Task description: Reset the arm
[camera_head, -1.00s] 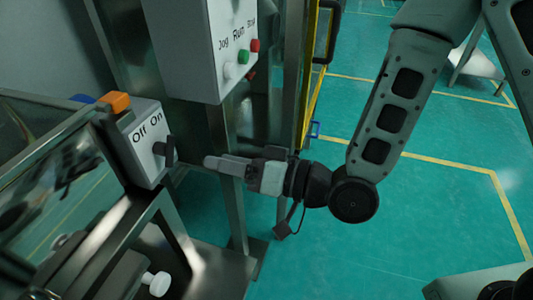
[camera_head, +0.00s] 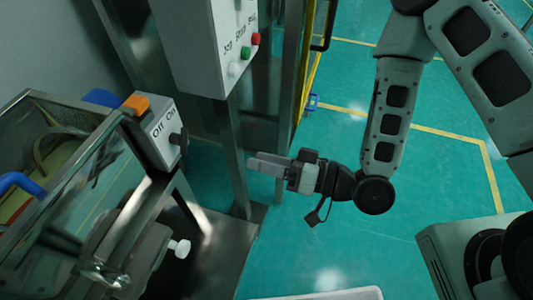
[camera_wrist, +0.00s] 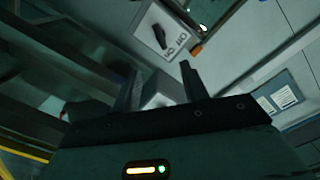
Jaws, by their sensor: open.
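My gripper (camera_head: 268,165) is in the middle of the head view, pointing left, to the right of the Off/On switch box (camera_head: 150,132). The box is light grey with a black knob (camera_head: 180,140) and an orange block on top. A clear gap separates my fingers from the knob. In the wrist view my two fingers (camera_wrist: 160,85) stand apart with nothing held between them. The switch box (camera_wrist: 165,35) and its black knob (camera_wrist: 160,38) lie beyond the fingers.
A white control box (camera_head: 212,50) with red, green and white buttons hangs above, on metal posts (camera_head: 236,150). A glass-covered machine (camera_head: 70,180) with a white knob (camera_head: 180,248) fills the left. Green floor (camera_head: 340,240) is open below and right of my arm.

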